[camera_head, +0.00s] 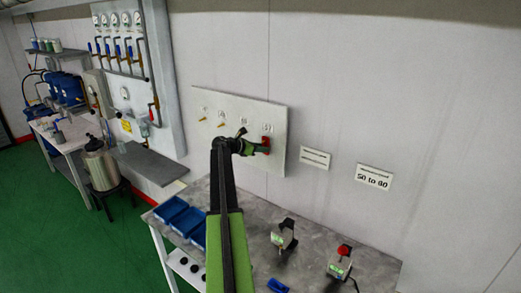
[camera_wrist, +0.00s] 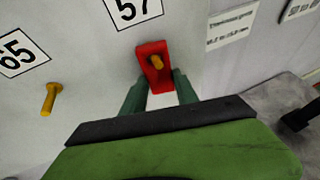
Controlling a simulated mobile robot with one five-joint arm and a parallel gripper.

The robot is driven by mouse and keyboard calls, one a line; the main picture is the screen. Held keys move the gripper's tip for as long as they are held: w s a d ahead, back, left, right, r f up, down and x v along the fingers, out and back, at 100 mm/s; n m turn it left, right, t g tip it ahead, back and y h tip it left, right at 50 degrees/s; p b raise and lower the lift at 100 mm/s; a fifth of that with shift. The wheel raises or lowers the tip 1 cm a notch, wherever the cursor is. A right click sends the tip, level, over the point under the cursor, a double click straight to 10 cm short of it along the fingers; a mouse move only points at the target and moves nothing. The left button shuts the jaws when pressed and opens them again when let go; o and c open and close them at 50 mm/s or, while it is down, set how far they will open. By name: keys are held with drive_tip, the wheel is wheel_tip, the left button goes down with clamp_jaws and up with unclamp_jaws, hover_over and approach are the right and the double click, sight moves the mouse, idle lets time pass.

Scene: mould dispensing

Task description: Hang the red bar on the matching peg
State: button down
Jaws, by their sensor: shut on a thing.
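The red bar (camera_head: 265,143) is up against the white peg board (camera_head: 272,111) on the wall; it also shows in the wrist view (camera_wrist: 147,56). A yellow peg (camera_wrist: 157,62) shows within the bar's opening, under the label "57" (camera_wrist: 135,8). How deep the peg reaches through is hard to tell. My gripper (camera_head: 258,149) is shut on the lower end of the bar, with one green finger on each side in the wrist view (camera_wrist: 161,84). Another yellow peg (camera_wrist: 50,98) stands bare to the left, under the label "65" (camera_wrist: 18,52).
Two more yellow pegs show on the board's left part. The grey table (camera_head: 317,239) below carries blue bins (camera_head: 172,208), two small devices (camera_head: 284,238) (camera_head: 340,266) and a blue item (camera_head: 277,286). White signs (camera_head: 374,177) are on the wall to the right.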

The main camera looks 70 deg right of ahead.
drive_tip(key=c, duration=0.9)
unclamp_jaws()
drive_tip(key=shift+o, duration=0.2)
drive_tip(key=p+v, duration=0.6)
drive_tip(key=v, duration=1.1)
drive_tip(key=shift+a+p, duration=0.2)
drive_tip(key=shift+p, duration=0.1)
